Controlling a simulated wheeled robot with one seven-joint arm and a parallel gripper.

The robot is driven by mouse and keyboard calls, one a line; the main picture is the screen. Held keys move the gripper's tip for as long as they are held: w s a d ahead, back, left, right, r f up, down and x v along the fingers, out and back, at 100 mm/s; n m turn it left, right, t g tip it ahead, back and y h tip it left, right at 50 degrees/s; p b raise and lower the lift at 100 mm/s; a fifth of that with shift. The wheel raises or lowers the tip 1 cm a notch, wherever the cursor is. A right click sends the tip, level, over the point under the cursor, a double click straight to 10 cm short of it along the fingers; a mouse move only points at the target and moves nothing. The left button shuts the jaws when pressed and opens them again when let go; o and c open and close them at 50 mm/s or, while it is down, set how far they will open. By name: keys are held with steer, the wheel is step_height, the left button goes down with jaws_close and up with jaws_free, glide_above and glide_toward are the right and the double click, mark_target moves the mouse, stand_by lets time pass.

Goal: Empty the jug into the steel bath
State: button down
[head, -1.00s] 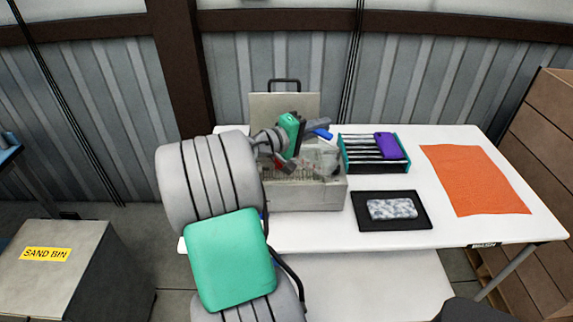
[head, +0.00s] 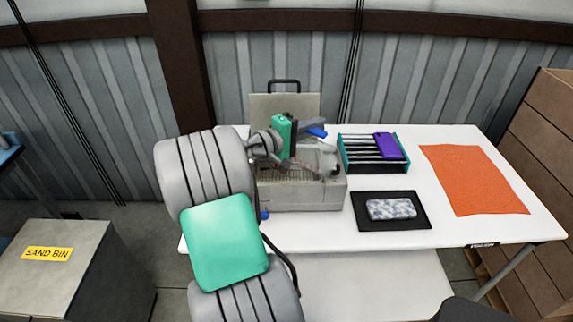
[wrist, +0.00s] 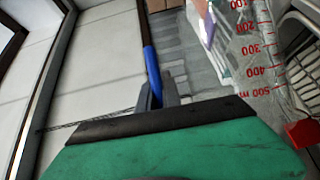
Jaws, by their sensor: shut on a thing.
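The clear jug (wrist: 252,45), with red volume marks, is at the upper right of the wrist view and slants across it. In the head view the clear jug (head: 325,158) is hard to make out over the steel bath. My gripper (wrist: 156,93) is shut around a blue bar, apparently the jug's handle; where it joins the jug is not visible. In the head view my gripper (head: 306,132) is above the bath. The steel bath (head: 305,197) is a grey box on the white table with its lid raised behind. Whether liquid is in the jug, I cannot tell.
Right of the bath, a rack (head: 350,155) holds a purple item (head: 385,145). A patterned block (head: 391,209) lies on a black mat (head: 420,222). An orange cloth (head: 475,180) covers the table's right part. A sand bin (head: 45,280) stands at lower left.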

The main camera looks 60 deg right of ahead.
steer(key=shift+w+r+n, duration=0.2)
steer(key=shift+w+n, duration=0.1)
steer(key=shift+w, duration=0.05)
steer(key=shift+w+r+p, duration=0.1)
steer(key=shift+w+p, duration=0.05)
steer(key=shift+p, duration=0.25)
steer(key=shift+s+f+b, duration=0.25)
steer(key=shift+f+b, duration=0.05)
steer(key=shift+b, duration=0.1)
steer(key=s+m, duration=0.1)
steer(key=s, duration=0.1)
steer(key=s+m+b, duration=0.1)
steer(key=s+m+t, duration=0.1)
steer(key=s, duration=0.1)
steer(key=shift+s+a+r+y+b, duration=0.2)
steer(key=shift+s+a+y+b, duration=0.15)
steer(key=shift+a+y+b, duration=0.05)
steer(key=shift+w, duration=0.1)
steer(key=s+f+m+t+b, duration=0.2)
steer(key=s+m+b, duration=0.3)
steer(key=b, duration=0.4)
steer(key=s+f+m+t+b, duration=0.2)
steer(key=s+m+t+b, duration=0.3)
steer(key=b, duration=0.4)
steer(key=shift+s+a+f+y, duration=0.25)
steer(key=shift+s+a+y, duration=0.15)
steer(key=shift+s, duration=0.15)
